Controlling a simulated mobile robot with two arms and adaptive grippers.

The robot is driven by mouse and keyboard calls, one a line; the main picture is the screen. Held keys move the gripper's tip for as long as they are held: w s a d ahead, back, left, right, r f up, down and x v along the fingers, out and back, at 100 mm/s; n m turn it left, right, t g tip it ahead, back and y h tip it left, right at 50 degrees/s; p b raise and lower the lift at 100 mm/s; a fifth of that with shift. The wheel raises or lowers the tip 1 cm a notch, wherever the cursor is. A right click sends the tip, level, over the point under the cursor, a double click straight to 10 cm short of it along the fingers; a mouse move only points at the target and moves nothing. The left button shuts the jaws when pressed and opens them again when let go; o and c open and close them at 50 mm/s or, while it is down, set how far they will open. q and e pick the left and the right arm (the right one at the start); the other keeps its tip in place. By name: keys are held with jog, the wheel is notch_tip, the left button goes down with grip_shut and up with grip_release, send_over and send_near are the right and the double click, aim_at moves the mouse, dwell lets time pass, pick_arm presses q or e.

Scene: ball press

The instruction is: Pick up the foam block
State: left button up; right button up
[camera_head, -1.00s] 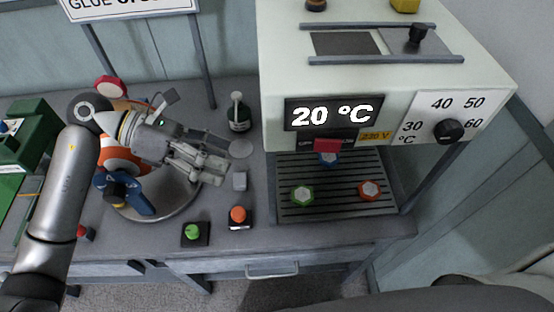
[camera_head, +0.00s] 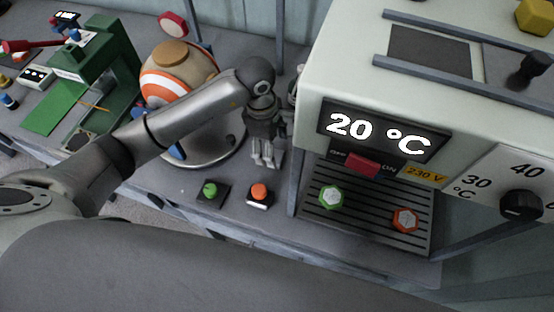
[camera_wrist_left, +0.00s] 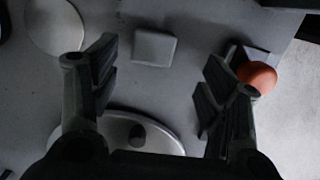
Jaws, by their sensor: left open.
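A small pale grey block, which looks like the foam block (camera_wrist_left: 154,47), lies on the grey table in the left wrist view. It sits ahead of and between the fingers of my left gripper (camera_wrist_left: 160,78), with space on both sides. The gripper is open and empty, and I see no contact with the block. In the head view my left gripper (camera_head: 265,156) points down over the table, left of the press machine (camera_head: 330,70). I cannot make out the block there; the gripper seems to hide it. My right gripper is not in view.
The press's slatted shelf (camera_head: 365,215) and the orange-striped round device (camera_head: 160,90) flank the gripper.

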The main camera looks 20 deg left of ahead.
aim_at(275, 155)
pick_arm(q)
jog(key=shift+w+d+f, duration=0.1)
jog(key=shift+f, duration=0.55)
jog(key=f+b, duration=0.2)
jog(key=f, duration=0.1)
jog(key=f+b, duration=0.1)
jog(key=shift+w+d+f, duration=0.25)
jog(key=shift+w+f, duration=0.05)
jog(key=shift+f, duration=0.05)
jog(key=shift+c, duration=0.3)
jog(key=c, duration=0.8)
